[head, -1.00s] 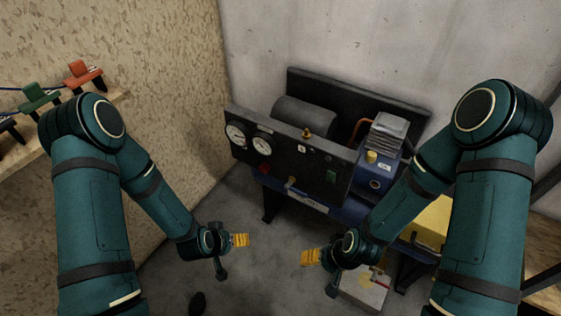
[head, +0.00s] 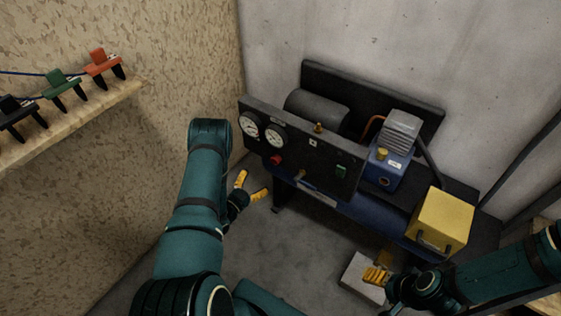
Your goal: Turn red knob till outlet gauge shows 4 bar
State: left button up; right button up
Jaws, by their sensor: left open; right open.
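The red knob (head: 276,160) sits on the front of the dark compressor panel (head: 318,160), below two round white gauges. The left gauge (head: 249,124) and the right gauge (head: 275,134) are too small to read, and I cannot tell which is the outlet one. My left gripper (head: 252,185) is open and empty, its yellow fingers spread below and left of the red knob, apart from it. My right gripper (head: 376,275) is open at the lower right, in front of a pale box on the floor and far from the knob.
A blue pump (head: 387,168) stands behind the panel. A yellow box (head: 441,220) sits on the bench at the right. A wooden shelf (head: 70,122) with green, orange and dark clamp-like items is at the left.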

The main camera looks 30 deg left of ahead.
aim_at(274, 161)
pick_arm(q)
jog(key=w, duration=0.4)
jog(key=w+b, duration=0.1)
jog(key=w, duration=0.3)
jog(key=w+d+b, duration=0.1)
jog(key=w, duration=0.3)
jog(key=shift+c, duration=0.2)
jog(key=c, duration=1.2)
